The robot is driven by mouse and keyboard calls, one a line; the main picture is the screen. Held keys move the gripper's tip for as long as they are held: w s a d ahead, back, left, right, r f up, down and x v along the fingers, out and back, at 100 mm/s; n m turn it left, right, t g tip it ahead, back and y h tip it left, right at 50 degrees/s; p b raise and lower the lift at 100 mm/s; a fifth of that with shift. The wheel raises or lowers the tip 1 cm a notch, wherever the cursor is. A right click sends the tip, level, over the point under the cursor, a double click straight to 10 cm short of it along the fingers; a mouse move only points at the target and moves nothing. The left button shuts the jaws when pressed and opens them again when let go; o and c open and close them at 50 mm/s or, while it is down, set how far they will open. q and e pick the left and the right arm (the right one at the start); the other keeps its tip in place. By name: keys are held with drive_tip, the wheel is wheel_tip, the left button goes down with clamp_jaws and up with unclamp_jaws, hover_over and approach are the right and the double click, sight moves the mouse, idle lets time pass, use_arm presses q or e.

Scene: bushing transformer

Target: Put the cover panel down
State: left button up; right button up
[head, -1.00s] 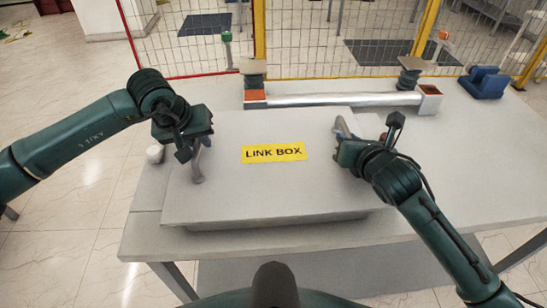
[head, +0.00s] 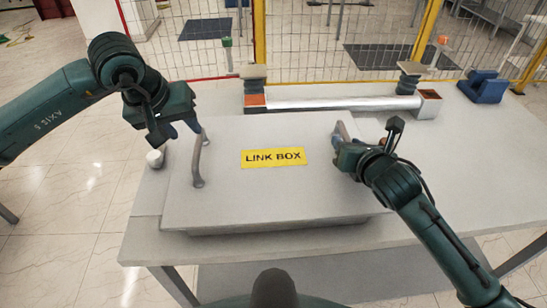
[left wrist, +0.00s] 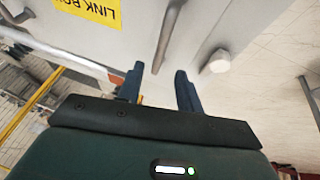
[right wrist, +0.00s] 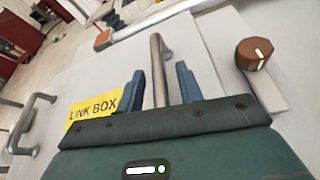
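The grey cover panel (head: 270,200), with its yellow LINK BOX label (head: 273,157), lies flat on the table. Its left handle (head: 200,160) stands free, and my open, empty left gripper (head: 185,132) is just beyond its upper left. In the left wrist view the left handle (left wrist: 169,38) lies ahead of the parted fingertips (left wrist: 159,70). My right gripper (head: 345,146) is at the right handle (head: 341,129). In the right wrist view that handle (right wrist: 158,62) passes between the fingers (right wrist: 160,75), which stand apart with gaps on both sides.
A silver bar (head: 335,101) with orange-marked end blocks lies behind the panel. A blue object (head: 484,86) sits at the back right of the table (head: 440,170). A small white cylinder (head: 154,158) is left of the panel. A yellow-framed mesh fence stands behind. The table's right side is mostly clear.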

drive_tip(key=shift+s+r, duration=0.1)
drive_tip(key=shift+s, duration=0.1)
use_arm(q)
drive_tip(key=v, duration=0.3)
drive_tip(key=shift+r, duration=0.15)
use_arm(e)
drive_tip(key=v, duration=1.1)
drive_tip(key=shift+s+r, duration=0.15)
drive_tip(key=shift+s, duration=0.1)
